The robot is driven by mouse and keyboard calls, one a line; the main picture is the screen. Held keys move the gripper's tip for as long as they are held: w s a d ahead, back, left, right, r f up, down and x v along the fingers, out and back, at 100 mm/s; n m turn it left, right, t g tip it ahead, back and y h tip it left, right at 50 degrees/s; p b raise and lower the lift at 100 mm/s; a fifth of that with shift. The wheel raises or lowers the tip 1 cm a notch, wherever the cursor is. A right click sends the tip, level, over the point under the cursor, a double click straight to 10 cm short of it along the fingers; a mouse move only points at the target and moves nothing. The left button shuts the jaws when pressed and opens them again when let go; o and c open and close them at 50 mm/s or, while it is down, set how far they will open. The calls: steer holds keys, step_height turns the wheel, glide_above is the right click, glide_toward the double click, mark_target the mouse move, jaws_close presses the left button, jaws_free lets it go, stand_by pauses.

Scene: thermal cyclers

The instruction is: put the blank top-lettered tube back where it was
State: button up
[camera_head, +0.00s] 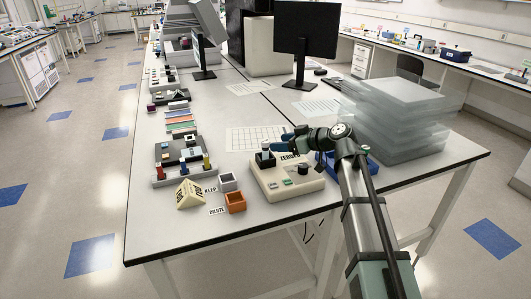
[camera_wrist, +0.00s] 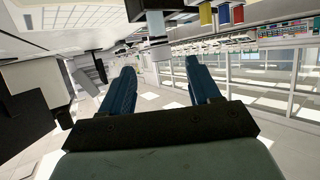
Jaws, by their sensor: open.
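A pale-capped tube (camera_wrist: 156,46) shows in the wrist view, with its other end at a dark block (camera_wrist: 160,5). In the head view a pale top (camera_head: 265,145) shows above the black socket (camera_head: 265,159) of a cream instrument (camera_head: 286,181) marked "ZERO". My gripper (camera_wrist: 161,66) is open, its blue fingers apart. The tube lies just past the fingertips, in line with the gap between them. In the head view my gripper (camera_head: 275,142) is beside the socket, coming from the right. I cannot read any lettering on the tube's top.
A dark rack (camera_head: 180,157) with coloured tubes stands left of the instrument. A grey cup (camera_head: 228,182), an orange cup (camera_head: 235,202), a yellow tent sign (camera_head: 190,194) and "KEEP" and "DILUTE" labels are nearby. Clear stacked trays (camera_head: 400,115) stand right, beside a blue tray (camera_head: 328,165).

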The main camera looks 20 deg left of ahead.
mark_target(262, 145)
steer(key=shift+f+x, duration=0.2)
steer(key=shift+x, duration=4.5)
steer(key=shift+s+d, duration=0.1)
steer(key=c, duration=1.1)
